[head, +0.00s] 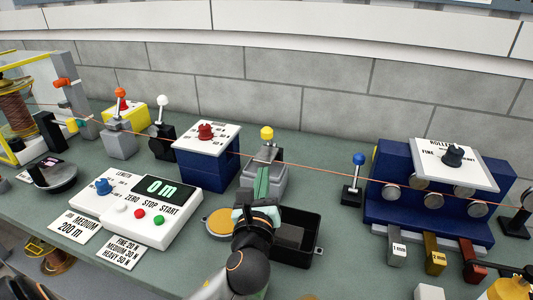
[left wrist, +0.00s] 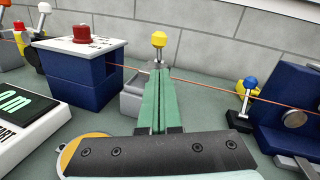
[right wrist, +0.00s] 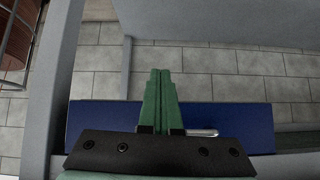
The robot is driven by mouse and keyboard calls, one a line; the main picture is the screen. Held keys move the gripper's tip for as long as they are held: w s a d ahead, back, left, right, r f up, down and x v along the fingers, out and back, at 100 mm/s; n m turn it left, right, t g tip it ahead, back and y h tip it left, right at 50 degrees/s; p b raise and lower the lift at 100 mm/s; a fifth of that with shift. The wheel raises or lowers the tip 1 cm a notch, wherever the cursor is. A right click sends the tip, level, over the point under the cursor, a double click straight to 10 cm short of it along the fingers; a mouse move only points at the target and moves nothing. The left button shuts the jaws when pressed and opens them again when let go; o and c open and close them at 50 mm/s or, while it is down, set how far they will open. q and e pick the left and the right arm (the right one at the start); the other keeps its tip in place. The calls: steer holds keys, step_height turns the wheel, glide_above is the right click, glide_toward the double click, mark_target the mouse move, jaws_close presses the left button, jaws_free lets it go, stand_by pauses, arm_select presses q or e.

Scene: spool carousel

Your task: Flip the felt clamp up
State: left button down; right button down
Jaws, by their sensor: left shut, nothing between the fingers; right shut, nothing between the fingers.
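A grey block (head: 280,180) with an upright lever topped by a yellow knob (head: 267,133) stands mid-table, with a copper wire running past it. No label shows on it, so I cannot confirm it is the felt clamp. In the left wrist view the yellow knob (left wrist: 159,39) shows just beyond my fingertips. My left gripper (head: 262,172) has its green fingers shut and empty, in front of the block and overlapping it in view; I cannot tell whether they touch. My right gripper (right wrist: 160,73) is shut and empty, away from the table top, facing a blue panel (right wrist: 90,122).
A blue box with a red knob (head: 206,131) stands left of the block. A blue-knobbed lever (head: 358,159) and the blue roller unit (head: 387,214) stand to the right. A black tray (head: 317,226) and an orange disc (head: 219,223) lie close to my left gripper.

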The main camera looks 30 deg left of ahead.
mark_target(267, 162)
arm_select(q)
steer(key=x, duration=1)
steer(key=shift+w+r, duration=0.1)
